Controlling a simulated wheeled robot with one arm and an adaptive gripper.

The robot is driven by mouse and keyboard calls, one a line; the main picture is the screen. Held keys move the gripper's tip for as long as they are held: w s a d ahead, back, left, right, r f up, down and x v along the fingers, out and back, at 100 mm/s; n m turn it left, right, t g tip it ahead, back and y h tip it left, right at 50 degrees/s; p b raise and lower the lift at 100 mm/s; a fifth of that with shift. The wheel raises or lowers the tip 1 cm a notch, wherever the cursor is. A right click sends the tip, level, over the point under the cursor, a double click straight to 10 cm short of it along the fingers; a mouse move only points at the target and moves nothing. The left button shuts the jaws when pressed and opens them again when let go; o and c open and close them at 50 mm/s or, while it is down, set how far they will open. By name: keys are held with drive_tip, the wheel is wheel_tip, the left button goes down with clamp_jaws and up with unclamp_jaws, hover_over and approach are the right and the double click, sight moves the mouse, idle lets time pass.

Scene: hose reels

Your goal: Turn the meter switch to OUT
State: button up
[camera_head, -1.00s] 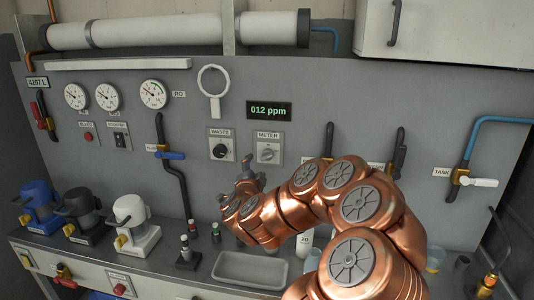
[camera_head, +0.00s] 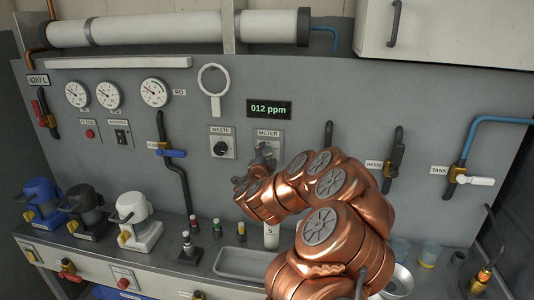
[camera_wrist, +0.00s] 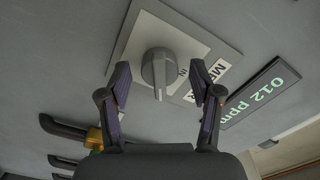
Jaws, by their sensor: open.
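The METER switch, a grey knob (camera_wrist: 158,72) on a pale square plate (camera_wrist: 140,38), is on the wall panel. An IN mark shows beside the knob in the wrist view; no OUT mark is readable. A white line shows on the end of the knob away from the upper plate edge. My gripper (camera_wrist: 161,76) is open, with one dark finger on each side of the knob; I cannot see either touching it. In the head view my gripper (camera_head: 262,156) covers most of the knob, and part of its plate (camera_head: 273,143) shows.
The WASTE switch (camera_head: 221,147) is just left of the METER switch. A display (camera_head: 269,109) above reads 012 ppm. A black pipe valve (camera_head: 328,136) is to the right. A grey tray (camera_head: 232,262) and several small bottles stand on the bench below.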

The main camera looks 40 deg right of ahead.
drive_tip(key=shift+w+d, duration=0.1)
drive_tip(key=shift+d, duration=0.05)
drive_tip(key=c, duration=1.1)
drive_tip(key=shift+f, duration=0.1)
drive_tip(key=shift+c, duration=0.2)
drive_tip(key=shift+b, duration=0.55)
drive_tip(key=shift+f+m+b, duration=0.2)
drive_tip(key=shift+m+b, duration=0.4)
drive_tip(key=shift+b, duration=0.35)
drive_tip(key=shift+r+m+b, duration=0.2)
drive_tip(key=shift+m+b, duration=0.4)
drive_tip(key=shift+b, duration=0.55)
drive_tip(key=o, duration=1.1)
